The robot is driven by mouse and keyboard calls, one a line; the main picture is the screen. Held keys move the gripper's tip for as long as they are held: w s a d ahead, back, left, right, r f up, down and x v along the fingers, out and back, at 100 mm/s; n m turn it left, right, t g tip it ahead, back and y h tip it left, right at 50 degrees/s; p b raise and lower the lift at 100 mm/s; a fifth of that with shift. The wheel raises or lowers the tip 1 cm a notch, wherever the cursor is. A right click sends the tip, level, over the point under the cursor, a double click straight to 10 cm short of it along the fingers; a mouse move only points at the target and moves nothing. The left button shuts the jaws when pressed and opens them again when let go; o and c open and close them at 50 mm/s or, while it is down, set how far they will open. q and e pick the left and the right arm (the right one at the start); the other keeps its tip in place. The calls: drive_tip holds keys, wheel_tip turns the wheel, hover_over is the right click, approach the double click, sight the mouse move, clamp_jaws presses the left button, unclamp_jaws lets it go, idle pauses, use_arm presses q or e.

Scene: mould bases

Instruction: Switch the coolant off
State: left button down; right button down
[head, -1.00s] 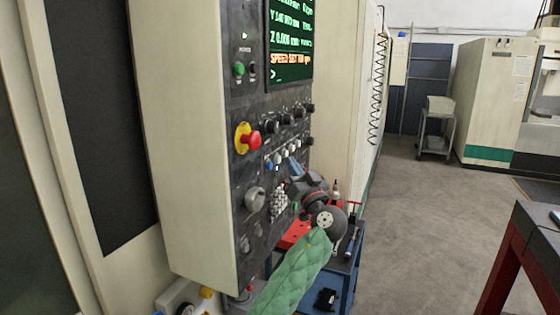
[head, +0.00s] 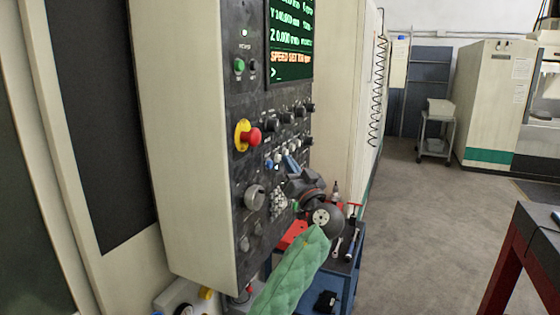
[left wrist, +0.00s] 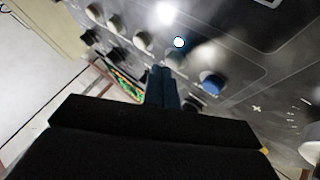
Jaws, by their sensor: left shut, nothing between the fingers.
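The machine's control panel (head: 262,190) carries a row of small buttons or switches. I cannot read which one is the coolant switch. A blue button (head: 269,164) stands at the left end of that row, and a blue knob also shows in the left wrist view (left wrist: 212,82). A bright, lit white button (left wrist: 179,42) is just ahead of the fingers there. My left gripper (head: 291,163) is shut and empty, its blue fingertips close to the row; they also show in the left wrist view (left wrist: 162,85). Contact cannot be told. My right gripper is not in view.
A red emergency stop (head: 252,136) on a yellow base and several dark knobs (head: 285,119) are above the row. A grey dial (head: 254,197) is lower left. A blue tool cart (head: 346,270) stands under my arm.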

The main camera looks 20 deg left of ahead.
use_arm(q)
drive_tip(key=shift+a+b, duration=0.35)
drive_tip(key=shift+b, duration=0.1)
idle(0.9)
drive_tip(key=shift+d+b, duration=0.8)
drive_tip(key=d+b, duration=0.3)
drive_tip(key=d, duration=0.2)
drive_tip(key=shift+s, duration=0.1)
idle(0.4)
idle(0.7)
